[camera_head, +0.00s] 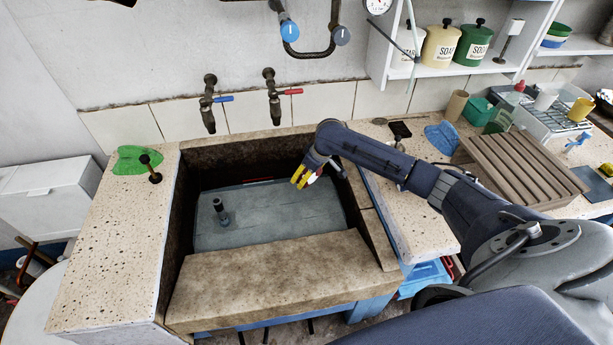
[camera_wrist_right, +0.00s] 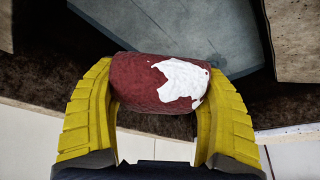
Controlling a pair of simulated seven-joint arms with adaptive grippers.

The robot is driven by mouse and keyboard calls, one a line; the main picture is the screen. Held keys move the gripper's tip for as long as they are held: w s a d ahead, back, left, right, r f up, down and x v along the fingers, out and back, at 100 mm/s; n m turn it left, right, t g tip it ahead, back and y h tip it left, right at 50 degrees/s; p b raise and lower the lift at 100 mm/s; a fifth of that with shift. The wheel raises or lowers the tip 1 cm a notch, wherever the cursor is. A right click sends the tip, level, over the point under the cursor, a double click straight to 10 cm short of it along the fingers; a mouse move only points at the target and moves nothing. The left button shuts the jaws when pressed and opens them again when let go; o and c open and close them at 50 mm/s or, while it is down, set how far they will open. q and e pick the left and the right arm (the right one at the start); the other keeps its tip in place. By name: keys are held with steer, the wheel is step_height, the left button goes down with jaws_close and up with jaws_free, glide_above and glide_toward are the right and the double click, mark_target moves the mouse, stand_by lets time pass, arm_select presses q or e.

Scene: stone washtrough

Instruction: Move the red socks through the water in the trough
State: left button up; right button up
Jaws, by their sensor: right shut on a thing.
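The stone trough (camera_head: 285,273) fills the middle of the head view. A flat grey-blue surface (camera_head: 265,218), seemingly the water, shows inside it. My right gripper (camera_head: 304,178) is over the trough's right back part. Its yellow fingers are shut on the red socks (camera_wrist_right: 135,84), a rolled dark-red bundle with a white patch on its right side. In the right wrist view, the fingers (camera_wrist_right: 160,105) grip the bundle from both sides. In the head view the socks are tiny and mostly hidden, and I cannot tell whether they touch the water. My left gripper is not in view.
A dark upright pipe (camera_head: 221,212) stands in the trough's left part. Two taps, one blue-handled (camera_head: 209,103) and one red-handled (camera_head: 273,97), project above the back edge. A slatted wooden rack (camera_head: 520,166) lies on the right counter. The trough's middle is clear.

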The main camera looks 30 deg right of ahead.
mark_target(311, 215)
steer(key=shift+f, duration=12.1)
steer(key=shift+w+a, duration=0.25)
steer(key=shift+a, duration=0.5)
steer(key=shift+w+a, duration=0.2)
steer(key=shift+a, duration=0.5)
steer(key=shift+d, duration=0.1)
steer(key=shift+s+d, duration=0.3)
steer(key=shift+d, duration=0.6)
steer(key=shift+s+d, duration=0.35)
steer(key=shift+d, duration=0.6)
steer(key=shift+s+d, duration=0.3)
steer(key=shift+d, duration=0.6)
